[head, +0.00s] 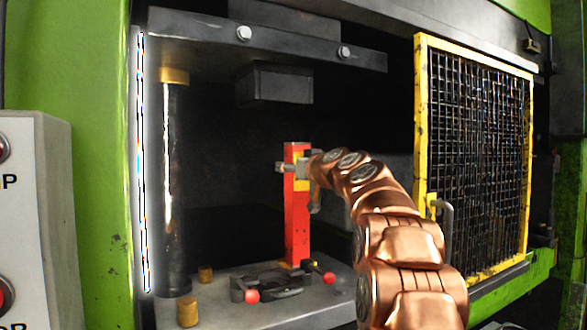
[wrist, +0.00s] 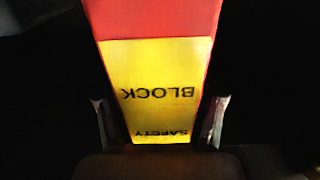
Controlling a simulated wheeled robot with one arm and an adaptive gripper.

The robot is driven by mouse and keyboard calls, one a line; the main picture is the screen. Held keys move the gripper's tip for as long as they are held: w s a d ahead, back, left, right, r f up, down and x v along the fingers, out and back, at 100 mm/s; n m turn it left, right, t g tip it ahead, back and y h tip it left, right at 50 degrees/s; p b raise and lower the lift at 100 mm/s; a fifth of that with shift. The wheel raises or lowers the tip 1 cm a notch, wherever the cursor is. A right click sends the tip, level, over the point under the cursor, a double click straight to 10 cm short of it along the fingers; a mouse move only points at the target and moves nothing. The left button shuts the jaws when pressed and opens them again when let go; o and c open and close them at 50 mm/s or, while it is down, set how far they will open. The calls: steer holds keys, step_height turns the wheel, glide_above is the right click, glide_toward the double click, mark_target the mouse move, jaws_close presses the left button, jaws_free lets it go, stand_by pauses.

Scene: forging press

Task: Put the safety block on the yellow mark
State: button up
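The safety block (head: 297,222) is a tall red bar with a yellow band near its top. It stands upright inside the press, its foot at the lower plate behind a dark fixture. In the wrist view its yellow label (wrist: 160,90) reads "SAFETY BLOCK" upside down. My gripper (head: 298,172) is at the block's upper part, by the yellow band. Its two fingers (wrist: 160,125) lie one on each side of the block, very close to it. I cannot tell whether they press on it. A small yellow patch shows beside the block's foot; I cannot make out a clear yellow mark.
The dark fixture (head: 275,283) has red ball handles (head: 252,296) and sits on the press's lower plate (head: 225,317). A dark upper ram (head: 275,84) hangs above. A column (head: 173,190) stands left, a yellow-framed mesh guard (head: 475,150) right. Short brass posts (head: 187,312) stand at the front left.

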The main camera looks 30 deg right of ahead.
steer(key=shift+o, duration=0.9)
steer(key=s+a+b, duration=0.1)
steer(key=s+b, duration=0.2)
steer(key=s, duration=0.9)
steer(key=shift+r, duration=0.1)
